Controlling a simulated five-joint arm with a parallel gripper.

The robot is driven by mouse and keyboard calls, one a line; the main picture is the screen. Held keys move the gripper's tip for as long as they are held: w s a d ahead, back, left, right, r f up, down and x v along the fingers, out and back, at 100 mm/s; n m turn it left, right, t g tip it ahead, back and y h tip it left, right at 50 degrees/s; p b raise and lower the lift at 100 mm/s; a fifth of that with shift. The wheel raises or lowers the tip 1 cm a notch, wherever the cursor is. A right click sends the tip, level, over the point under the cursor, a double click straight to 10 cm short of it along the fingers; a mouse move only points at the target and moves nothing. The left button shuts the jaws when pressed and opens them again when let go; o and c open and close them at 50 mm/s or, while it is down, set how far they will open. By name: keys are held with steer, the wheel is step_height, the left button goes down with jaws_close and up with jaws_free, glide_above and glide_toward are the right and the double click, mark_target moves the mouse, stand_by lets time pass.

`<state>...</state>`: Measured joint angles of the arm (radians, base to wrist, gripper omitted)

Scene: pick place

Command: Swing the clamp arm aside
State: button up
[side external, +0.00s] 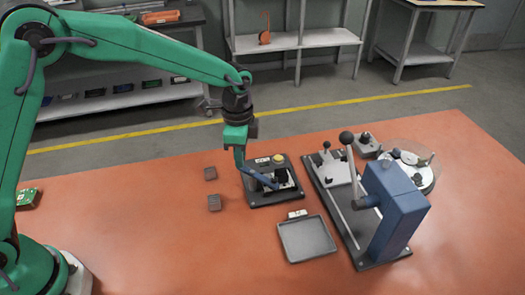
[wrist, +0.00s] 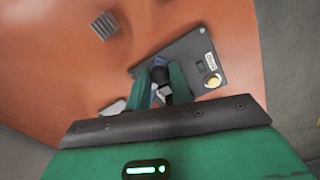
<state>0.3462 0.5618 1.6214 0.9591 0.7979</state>
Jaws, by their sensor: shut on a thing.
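The clamp fixture is a dark base plate (side external: 262,198) with a yellow button (side external: 278,158) at its far edge. Its blue clamp arm (side external: 258,178) slants from my gripper down to the middle of the plate. My gripper (side external: 239,158) is at the raised left end of this arm and is shut on it. In the wrist view the green fingers of my gripper (wrist: 163,88) stand on either side of a dark knob (wrist: 160,75), with a bit of blue beyond it. The plate (wrist: 208,50) and yellow button (wrist: 213,81) also show there. The fingers hide most of the clamp arm.
A blue press (side external: 395,212) with a ball-topped lever stands to the right.

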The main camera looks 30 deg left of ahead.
steer(key=shift+w+d+r+m, duration=0.1)
steer(key=shift+w+m, duration=0.15)
steer(key=shift+m, duration=0.35)
steer(key=shift+w+d+m, duration=0.1)
steer(key=shift+w+m, duration=0.1)
steer(key=shift+m, duration=0.4)
steer(key=shift+w+m, duration=0.1)
steer(key=shift+m, duration=0.3)
steer(key=shift+w+d+m, duration=0.1)
steer(key=shift+w+m, duration=0.15)
steer(key=shift+m, duration=0.65)
